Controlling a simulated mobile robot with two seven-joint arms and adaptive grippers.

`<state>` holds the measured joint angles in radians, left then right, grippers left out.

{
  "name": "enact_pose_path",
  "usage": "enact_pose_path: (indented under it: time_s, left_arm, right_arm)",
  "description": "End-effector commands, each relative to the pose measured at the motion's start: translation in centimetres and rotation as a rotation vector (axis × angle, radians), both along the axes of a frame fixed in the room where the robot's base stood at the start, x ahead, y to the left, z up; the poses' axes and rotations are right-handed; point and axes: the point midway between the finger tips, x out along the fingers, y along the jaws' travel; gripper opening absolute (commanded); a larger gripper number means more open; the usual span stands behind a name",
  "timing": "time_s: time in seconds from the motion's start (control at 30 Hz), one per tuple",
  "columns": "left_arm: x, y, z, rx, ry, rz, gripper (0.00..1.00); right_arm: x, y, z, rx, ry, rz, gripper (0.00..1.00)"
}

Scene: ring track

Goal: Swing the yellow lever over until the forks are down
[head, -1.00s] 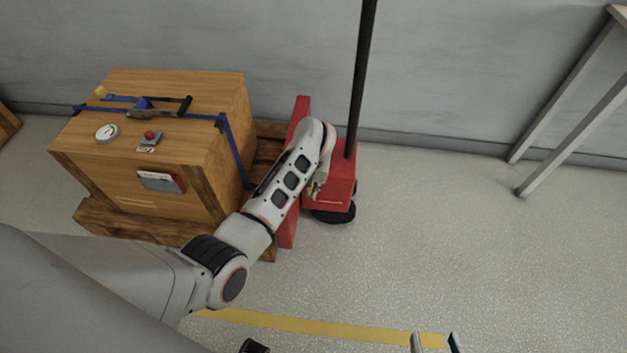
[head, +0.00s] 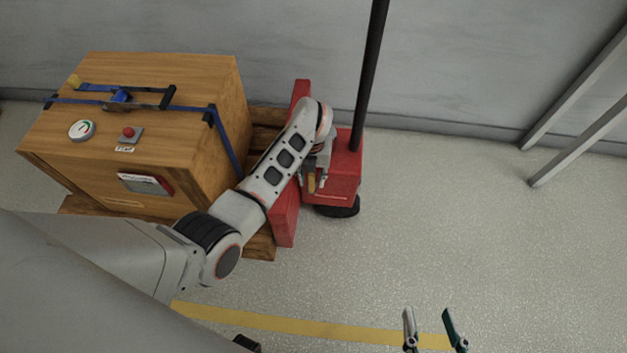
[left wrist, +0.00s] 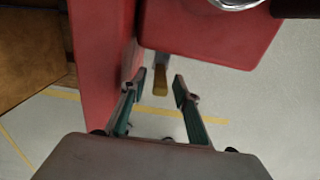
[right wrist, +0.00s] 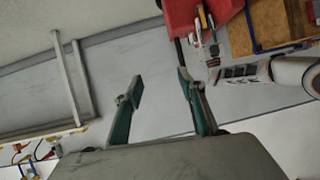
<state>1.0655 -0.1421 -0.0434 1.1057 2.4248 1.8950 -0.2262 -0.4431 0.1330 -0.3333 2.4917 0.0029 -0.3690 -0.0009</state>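The yellow lever (head: 311,184) is on the near side of the red pallet truck (head: 343,182). In the left wrist view, the lever's yellow end (left wrist: 160,87) shows between my left gripper's fingers (left wrist: 155,90), which are open with a gap on both sides. My left gripper (head: 317,184) is beside the truck's red body, partly hidden by my own arm in the head view. The forks are hidden, so their height cannot be told. My right gripper (head: 433,326) is open and empty over the floor; it also shows in the right wrist view (right wrist: 160,82).
A strapped wooden crate (head: 225,110) stands on a pallet (head: 262,243) left of the truck. The truck's dark handle (head: 370,75) rises toward the wall. A yellow floor line (head: 300,325) runs in front. Grey legs (head: 575,145) stand at right. The floor between is clear.

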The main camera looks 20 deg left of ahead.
Motion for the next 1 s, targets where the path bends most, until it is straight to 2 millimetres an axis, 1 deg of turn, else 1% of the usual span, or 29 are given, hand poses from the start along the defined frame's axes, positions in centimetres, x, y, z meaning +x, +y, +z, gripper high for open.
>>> enact_pose_path:
  time_s: [0.03, 0.2, 0.33, 0.57, 0.7, 1.0]
  left_arm:
    - [-0.4, 0.0, -1.6, 0.001, 0.01, -0.001, 0.31]
    - [-0.2, 0.1, -3.0, 0.001, 0.004, 0.0, 0.31]
    - [0.0, 0.0, -3.1, 0.0, -0.001, 0.001, 0.31]
    - [0.2, 0.0, -2.9, 0.0, -0.004, 0.001, 0.31]
    - [0.2, 0.0, -2.9, 0.0, -0.004, 0.001, 0.0]
    - [0.1, 0.2, -3.0, 0.004, -0.002, 0.0, 0.0]
  right_arm:
    - [-0.1, 0.2, -0.3, 0.013, 0.006, -0.003, 0.4]
    - [-0.3, 1.2, -0.4, 0.083, 0.018, -0.019, 0.4]
    - [-0.3, 1.6, -0.1, 0.105, 0.016, -0.024, 0.4]
    - [-0.2, 1.6, 0.0, 0.108, 0.013, -0.024, 0.4]
    - [-0.2, 1.6, 0.0, 0.108, 0.013, -0.024, 0.4]
    - [-0.2, 1.6, 0.0, 0.107, 0.013, -0.024, 0.4]
